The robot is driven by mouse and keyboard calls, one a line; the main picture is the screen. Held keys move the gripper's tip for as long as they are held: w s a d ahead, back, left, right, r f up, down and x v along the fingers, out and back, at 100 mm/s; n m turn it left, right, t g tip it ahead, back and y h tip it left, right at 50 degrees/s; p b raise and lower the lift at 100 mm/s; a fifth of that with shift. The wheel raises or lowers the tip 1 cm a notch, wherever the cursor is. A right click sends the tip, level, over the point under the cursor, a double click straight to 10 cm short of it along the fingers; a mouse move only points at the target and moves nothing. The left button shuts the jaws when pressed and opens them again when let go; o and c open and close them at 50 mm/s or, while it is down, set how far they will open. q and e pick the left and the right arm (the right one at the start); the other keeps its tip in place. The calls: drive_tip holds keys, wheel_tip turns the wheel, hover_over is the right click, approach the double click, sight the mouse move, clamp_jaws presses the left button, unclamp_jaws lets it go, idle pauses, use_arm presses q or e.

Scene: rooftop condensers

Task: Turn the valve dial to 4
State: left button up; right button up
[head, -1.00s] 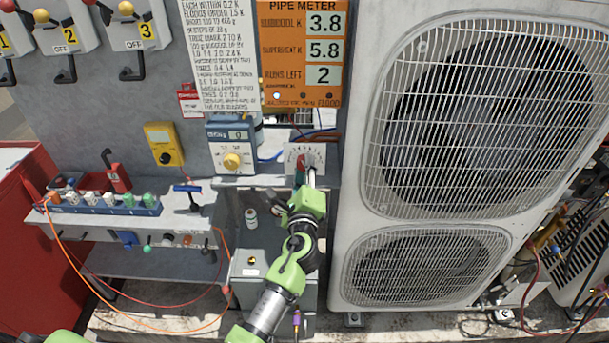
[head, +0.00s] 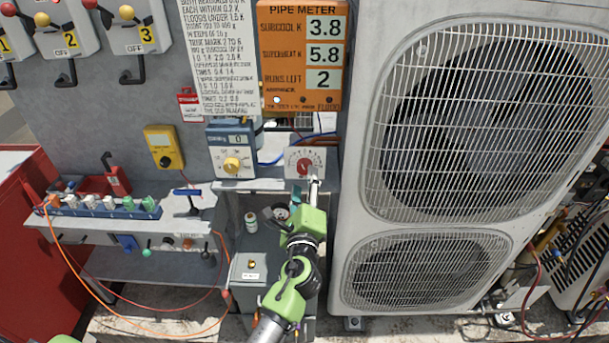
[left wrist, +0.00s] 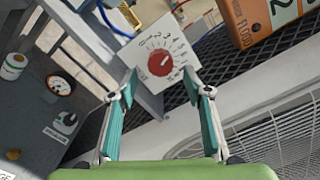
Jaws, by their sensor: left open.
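The valve dial is a red knob (head: 305,168) on a white plate (head: 318,156) with a printed scale, left of the large condenser unit. In the left wrist view the red knob (left wrist: 161,62) and its numbered plate (left wrist: 143,40) show ahead, beyond the fingertips. The numerals are too small to read for certain. My left gripper (head: 314,185) is just below and in front of the dial, apart from it. In the left wrist view its teal fingers (left wrist: 164,92) are spread and hold nothing. My right gripper is not in view.
A large condenser (head: 350,200) with two fan grilles stands close on the right. A blue meter with a yellow knob (head: 232,165) stands left of the dial. An orange pipe meter (head: 300,60) above reads 3.8, 5.8 and 2. A grey box (head: 252,290) sits below.

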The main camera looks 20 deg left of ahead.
use_arm(q)
drive_tip(key=v, duration=0.7)
drive_tip(key=shift+s, duration=0.35)
drive_tip(key=shift+d, duration=0.1)
